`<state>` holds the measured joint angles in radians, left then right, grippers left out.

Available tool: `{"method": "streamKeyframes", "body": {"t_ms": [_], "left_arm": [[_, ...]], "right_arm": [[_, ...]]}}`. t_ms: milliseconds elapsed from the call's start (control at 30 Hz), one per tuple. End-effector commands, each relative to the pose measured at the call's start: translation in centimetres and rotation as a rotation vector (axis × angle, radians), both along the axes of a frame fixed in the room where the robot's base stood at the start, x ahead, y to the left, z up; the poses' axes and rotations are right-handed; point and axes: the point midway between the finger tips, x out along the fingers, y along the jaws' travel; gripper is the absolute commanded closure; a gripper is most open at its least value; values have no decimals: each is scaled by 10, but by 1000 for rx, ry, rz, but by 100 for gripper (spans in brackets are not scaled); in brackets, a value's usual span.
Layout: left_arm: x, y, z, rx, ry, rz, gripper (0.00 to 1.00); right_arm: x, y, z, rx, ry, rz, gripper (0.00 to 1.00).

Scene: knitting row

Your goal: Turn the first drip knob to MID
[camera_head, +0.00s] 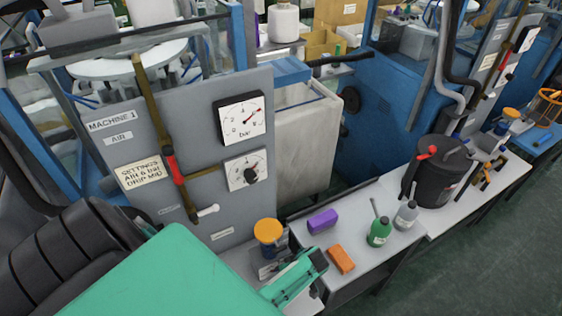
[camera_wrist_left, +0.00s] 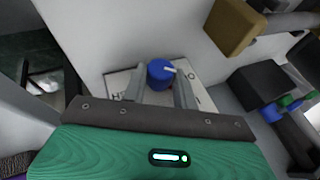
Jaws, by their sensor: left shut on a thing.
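The drip knob (camera_wrist_left: 160,74) is blue and round with a white pointer. It sits on a white dial plate (camera_wrist_left: 118,84) with dark letters, partly hidden by my gripper. In the left wrist view the pointer points to the right. My left gripper (camera_wrist_left: 160,88) has one finger on each side of the knob and is shut on it. In the head view this gripper (camera_head: 268,269) is low in front of the machine panel (camera_head: 192,125), below a yellow-capped jar (camera_head: 268,232). The knob cannot be made out there. My right gripper is not in view.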

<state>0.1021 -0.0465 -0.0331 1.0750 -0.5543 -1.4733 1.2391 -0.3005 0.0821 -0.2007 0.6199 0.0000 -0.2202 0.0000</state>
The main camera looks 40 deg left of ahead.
Motion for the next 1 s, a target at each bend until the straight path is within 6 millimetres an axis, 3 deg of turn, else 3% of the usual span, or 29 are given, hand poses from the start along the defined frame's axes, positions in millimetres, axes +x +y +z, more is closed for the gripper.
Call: {"method": "streamKeyframes", "body": {"t_ms": [467, 500, 600, 1000], "left_arm": [[1, 1, 0, 9, 15, -2, 94], [1, 1, 0, 9, 15, -2, 68], [1, 1, 0, 9, 15, -2, 50], [3, -4, 5, 7, 14, -2, 50]], "right_arm": [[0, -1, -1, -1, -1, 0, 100], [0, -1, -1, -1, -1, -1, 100], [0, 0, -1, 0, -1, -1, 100], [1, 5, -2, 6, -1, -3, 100]]}}
